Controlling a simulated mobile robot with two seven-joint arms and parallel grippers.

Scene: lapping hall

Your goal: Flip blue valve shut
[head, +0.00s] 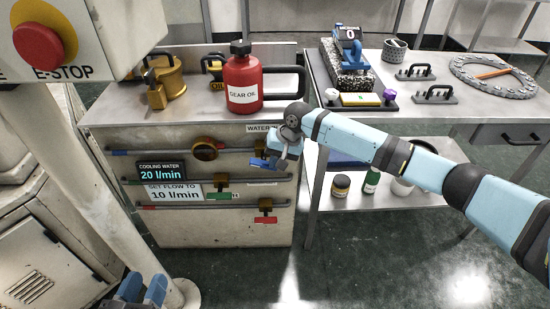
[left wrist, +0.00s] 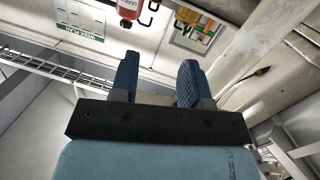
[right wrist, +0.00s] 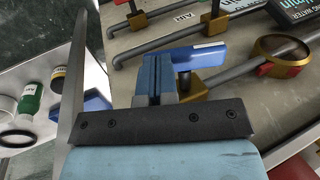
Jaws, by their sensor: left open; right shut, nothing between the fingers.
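The blue valve lever (head: 259,163) is on the front panel of the cabinet, partly hidden by my right gripper (head: 280,160) in the head view. In the right wrist view the blue lever (right wrist: 205,55) lies roughly along its grey pipe, beside a brass valve body (right wrist: 194,88). My right gripper (right wrist: 158,78) is shut and empty, its fingertips close against the lever's left end; whether they touch I cannot tell. My left gripper (head: 142,290) is open and empty, low at the bottom left, far from the valve; it also shows in the left wrist view (left wrist: 158,80).
A display (head: 161,173) reads 20 l/min, above a 10 l/min sign (head: 173,192). A red oil can (head: 242,82) stands on the cabinet; a steel table (head: 420,107) is at right.

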